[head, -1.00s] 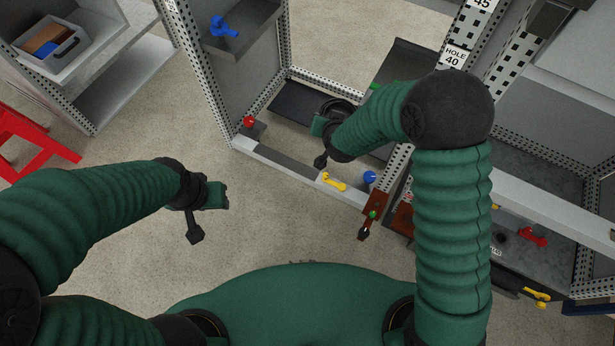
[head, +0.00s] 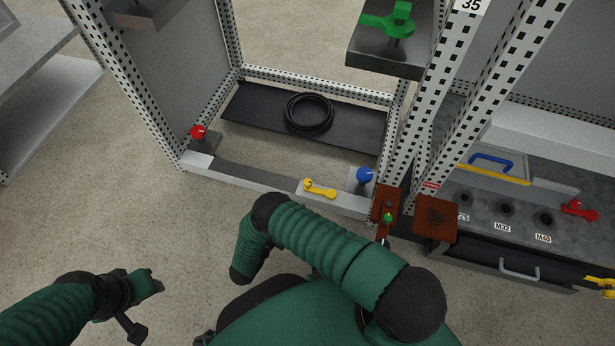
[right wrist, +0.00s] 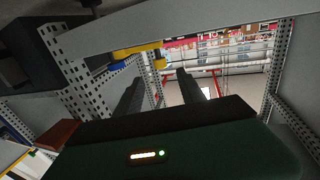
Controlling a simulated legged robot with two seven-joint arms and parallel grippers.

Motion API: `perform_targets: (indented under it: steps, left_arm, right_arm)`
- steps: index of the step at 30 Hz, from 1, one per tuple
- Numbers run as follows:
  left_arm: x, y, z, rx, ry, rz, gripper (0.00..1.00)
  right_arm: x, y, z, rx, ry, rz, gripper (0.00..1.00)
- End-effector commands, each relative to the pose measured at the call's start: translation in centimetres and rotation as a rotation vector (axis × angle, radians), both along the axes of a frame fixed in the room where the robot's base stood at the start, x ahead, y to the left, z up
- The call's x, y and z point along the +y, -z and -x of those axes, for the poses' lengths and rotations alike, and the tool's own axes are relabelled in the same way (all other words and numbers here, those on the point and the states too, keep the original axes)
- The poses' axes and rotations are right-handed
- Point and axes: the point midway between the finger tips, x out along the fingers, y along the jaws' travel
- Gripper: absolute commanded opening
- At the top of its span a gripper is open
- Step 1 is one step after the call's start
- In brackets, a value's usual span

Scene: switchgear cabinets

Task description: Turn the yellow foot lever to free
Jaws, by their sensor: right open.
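The yellow foot lever (head: 320,188) lies along the low front rail (head: 240,176) of the open cabinet, its raised knob to the left. My right arm reaches in front of the rail in the head view, and its gripper is hidden there. In the right wrist view my right gripper (right wrist: 160,92) is open and empty. The yellow lever (right wrist: 138,50) shows beyond its fingertips, apart from them, under a grey bar at the top. My left gripper (head: 148,285) is over the floor at lower left, away from the lever; its jaws are unclear.
A blue knob (head: 364,176) stands just right of the lever, and a red knob (head: 198,132) at the rail's left end. A brown plate (head: 436,217) and a drawer bench (head: 510,220) are to the right. A black ring (head: 309,112) lies behind. Floor in front-left is clear.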

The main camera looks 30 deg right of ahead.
Motion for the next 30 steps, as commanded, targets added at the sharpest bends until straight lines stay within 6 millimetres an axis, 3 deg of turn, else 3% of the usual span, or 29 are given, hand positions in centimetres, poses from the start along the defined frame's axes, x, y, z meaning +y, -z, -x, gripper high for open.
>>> perform_targets:
  steps: [9, 15, 26, 30]
  left_arm:
    - [0.0, 0.4, 0.0, 0.0, 0.0, 0.0, 0.41]
    - [0.0, 1.0, 0.0, 0.001, 0.0, 0.0, 0.41]
    - [0.0, 1.0, 0.0, 0.001, 0.0, 0.0, 0.41]
    - [0.0, 1.0, 0.0, 0.001, 0.0, 0.0, 0.41]
  right_arm:
    - [-7.7, 0.1, -3.7, -0.001, 0.001, 0.0, 0.46]
    - [-11.1, 0.1, -5.3, -0.002, -0.001, -0.001, 0.46]
    - [-12.1, 0.0, -5.8, 0.0, -0.003, -0.001, 0.46]
    - [-12.0, 0.0, -5.8, 0.0, -0.004, -0.001, 0.31]
